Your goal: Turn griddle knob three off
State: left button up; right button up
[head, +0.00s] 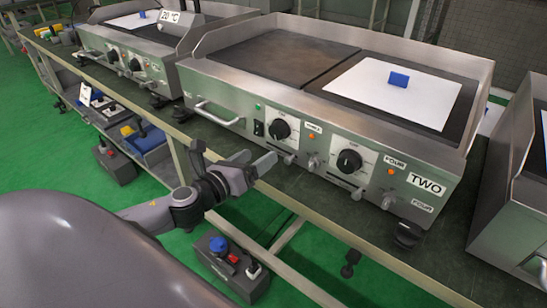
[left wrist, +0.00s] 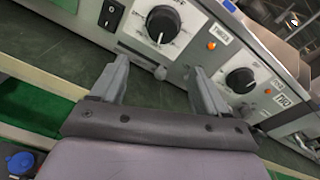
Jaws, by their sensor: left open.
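The griddle marked TWO (head: 425,185) stands on the bench. Its front panel carries a black knob (head: 280,129) beside the THREE label, with an orange lamp (head: 312,163) lit. In the left wrist view this knob (left wrist: 162,22) has its white mark pointing down, away from the OFF print. A second black knob (head: 349,161) is by the FOUR label; it also shows in the left wrist view (left wrist: 239,78). My left gripper (head: 256,162) is open and empty, in front of and below knob three, apart from it. In the left wrist view its fingers (left wrist: 160,82) point towards the panel. My right gripper is not in view.
A black rocker switch (head: 258,128) sits left of knob three. A drawer handle (head: 218,113) sticks out at the griddle's left front. White sheet with blue block (head: 399,79) lies on the right plate. Another griddle (head: 110,55) stands left. The bench edge (head: 330,225) runs below.

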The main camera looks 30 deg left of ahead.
aim_at(275, 134)
pick_arm(q)
jog(key=shift+w+a+r+m+t+b, duration=0.1)
jog(key=shift+w+r+m+t+b, duration=0.15)
jog(key=shift+w+m, duration=0.85)
jog(key=shift+w+a+r+m+t+b, duration=0.1)
jog(key=shift+w+r+m+b, duration=0.2)
jog(key=shift+w, duration=1.45)
jog(key=shift+w+a+r+m+t+b, duration=0.15)
jog(key=shift+w+m+b, duration=0.2)
jog(key=shift+w+m, duration=0.75)
jog(key=shift+w+n, duration=0.3)
jog(key=shift+c, duration=0.2)
jog(key=c, duration=1)
